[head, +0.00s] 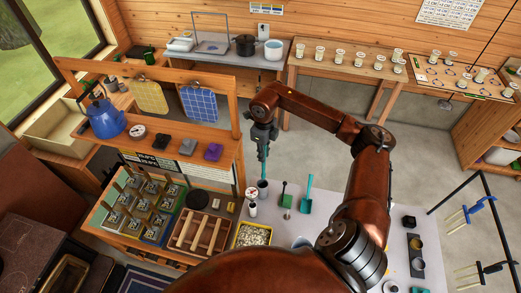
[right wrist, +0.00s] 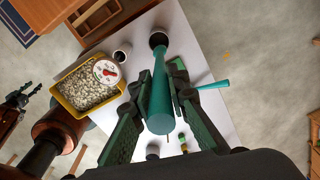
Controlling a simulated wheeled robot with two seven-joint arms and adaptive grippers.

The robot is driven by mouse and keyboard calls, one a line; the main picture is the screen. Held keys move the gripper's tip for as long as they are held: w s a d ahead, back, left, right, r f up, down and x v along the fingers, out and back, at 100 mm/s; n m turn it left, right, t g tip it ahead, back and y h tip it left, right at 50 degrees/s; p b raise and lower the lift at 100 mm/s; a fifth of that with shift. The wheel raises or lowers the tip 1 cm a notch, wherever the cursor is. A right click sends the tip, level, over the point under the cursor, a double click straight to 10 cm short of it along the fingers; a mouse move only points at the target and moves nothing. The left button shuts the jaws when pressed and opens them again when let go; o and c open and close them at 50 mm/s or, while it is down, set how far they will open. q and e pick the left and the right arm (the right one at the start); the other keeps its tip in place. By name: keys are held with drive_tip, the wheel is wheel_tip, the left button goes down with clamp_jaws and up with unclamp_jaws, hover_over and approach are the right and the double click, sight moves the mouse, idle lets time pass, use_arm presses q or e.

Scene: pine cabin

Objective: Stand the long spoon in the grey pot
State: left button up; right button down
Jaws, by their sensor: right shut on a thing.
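My right gripper (head: 263,142) is shut on the teal long spoon (head: 264,166), which hangs steeply downward from it. In the right wrist view the gripper (right wrist: 163,95) has its fingers on both sides of the spoon's thick handle (right wrist: 160,105). The dark grey pot (head: 262,187) stands on the white table below; it also shows in the right wrist view (right wrist: 158,38). The spoon's lower end overlaps the pot's mouth. I cannot tell whether it is inside or just above. My left gripper (right wrist: 20,101) seems to show at the left edge of the wrist view, its jaws unclear.
A white dial gauge (head: 251,194) stands just left of the pot. A yellow tray of pebbles (head: 239,240) is in front of it. A green tool (head: 286,201) and a teal scoop (head: 306,194) stand to the right. A wooden rack (head: 182,236) lies left.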

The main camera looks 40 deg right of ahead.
drive_tip(key=shift+w+a+f+b, duration=0.1)
drive_tip(key=shift+w+f+b, duration=0.1)
drive_tip(key=shift+f, duration=0.4)
drive_tip(key=shift+w+f+b, duration=0.15)
drive_tip(key=shift+f+b, duration=0.05)
drive_tip(key=shift+f, duration=0.75)
drive_tip(key=shift+s+f+b, duration=0.25)
drive_tip(key=shift+f+b, duration=0.2)
drive_tip(key=shift+f, duration=0.15)
drive_tip(key=shift+f+b, duration=0.3)
drive_tip(key=shift+f, duration=0.1)
wheel_tip(320, 180, down, 5)
drive_tip(key=b, duration=0.4)
drive_tip(key=shift+w, duration=0.1)
wheel_tip(320, 180, down, 3)
drive_tip(key=shift+r+b, duration=0.1)
drive_tip(key=shift+b, duration=1)
use_arm(q)
wheel_tip(320, 180, down, 9)
use_arm(e)
drive_tip(key=shift+f, duration=0.35)
